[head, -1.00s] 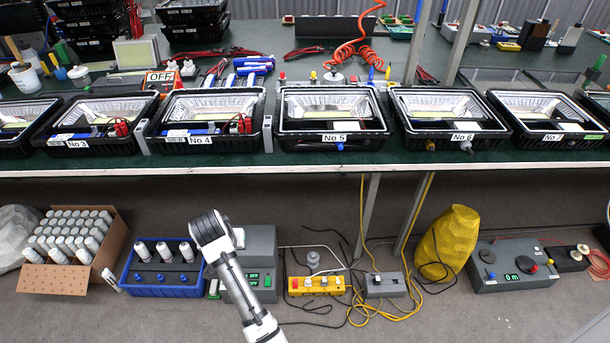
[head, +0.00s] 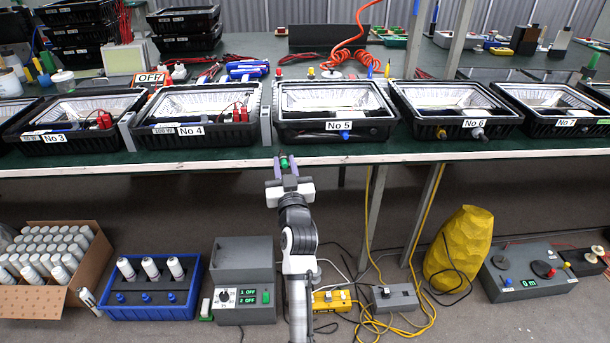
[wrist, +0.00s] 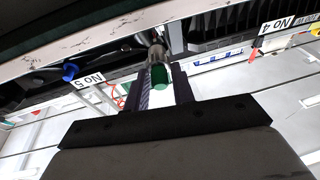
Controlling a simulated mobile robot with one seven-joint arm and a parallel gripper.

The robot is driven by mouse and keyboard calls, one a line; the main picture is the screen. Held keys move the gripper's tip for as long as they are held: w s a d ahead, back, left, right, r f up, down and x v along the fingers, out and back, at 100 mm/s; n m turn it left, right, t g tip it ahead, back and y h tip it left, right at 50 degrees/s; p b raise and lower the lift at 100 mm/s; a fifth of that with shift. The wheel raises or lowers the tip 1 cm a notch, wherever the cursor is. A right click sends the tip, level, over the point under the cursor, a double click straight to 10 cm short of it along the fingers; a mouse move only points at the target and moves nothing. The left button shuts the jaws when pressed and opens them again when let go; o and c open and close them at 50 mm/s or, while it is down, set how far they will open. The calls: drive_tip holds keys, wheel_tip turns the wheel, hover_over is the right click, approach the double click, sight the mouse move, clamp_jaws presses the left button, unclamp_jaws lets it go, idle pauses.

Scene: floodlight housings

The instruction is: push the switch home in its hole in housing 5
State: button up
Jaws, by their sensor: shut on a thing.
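Housing 5 (head: 300,130) is a black floodlight box with a glass front and a "No 5" label, standing at the table's front edge. A blue part (head: 345,134) sticks out of its front wall below the label; it also shows in the wrist view (wrist: 70,71). My gripper (head: 285,163) is just below and in front of the table edge, left of that label. It is shut on a small green switch (wrist: 160,77), whose green end shows between the fingers, with a greyish metal part beyond it. I cannot make out the switch's hole in either view.
Housing 4 (head: 158,138) stands to the left and housing 6 (head: 410,120) to the right, with a light grey block (head: 266,125) between 4 and 5. The table's pale front edge (head: 400,157) lies close above my gripper. Boxes and cables are on the floor.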

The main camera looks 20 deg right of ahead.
drive_tip(key=s+d+h, duration=0.1)
drive_tip(key=d+r+m+h, duration=0.1)
drive_tip(key=d, duration=0.1)
drive_tip(key=s+d+r+t+h+b, duration=0.1)
drive_tip(key=shift+s+d, duration=0.2)
drive_tip(key=shift+s, duration=0.15)
drive_tip(key=shift+f+m, duration=0.1)
drive_tip(key=shift+m, duration=0.2)
drive_tip(key=shift+w+d+b, duration=0.25)
drive_tip(key=shift+w+b, duration=0.05)
drive_tip(key=shift+w, duration=0.65)
drive_tip(key=shift+w+d+b, duration=0.25)
drive_tip(key=shift+w, duration=0.65)
drive_tip(key=shift+w+d+b, duration=0.25)
drive_tip(key=shift+w+b, duration=0.05)
drive_tip(key=shift+w, duration=0.65)
drive_tip(key=shift+w+d+b, duration=0.2)
drive_tip(key=shift+w+b, duration=0.3)
drive_tip(key=shift+w, duration=0.2)
drive_tip(key=shift+w+d+b, duration=0.2)
drive_tip(key=shift+w+b, duration=0.25)
drive_tip(key=shift+w, duration=0.2)
drive_tip(key=o, duration=1)
drive_tip(key=shift+o, duration=0.2)
drive_tip(key=shift+f, duration=0.15)
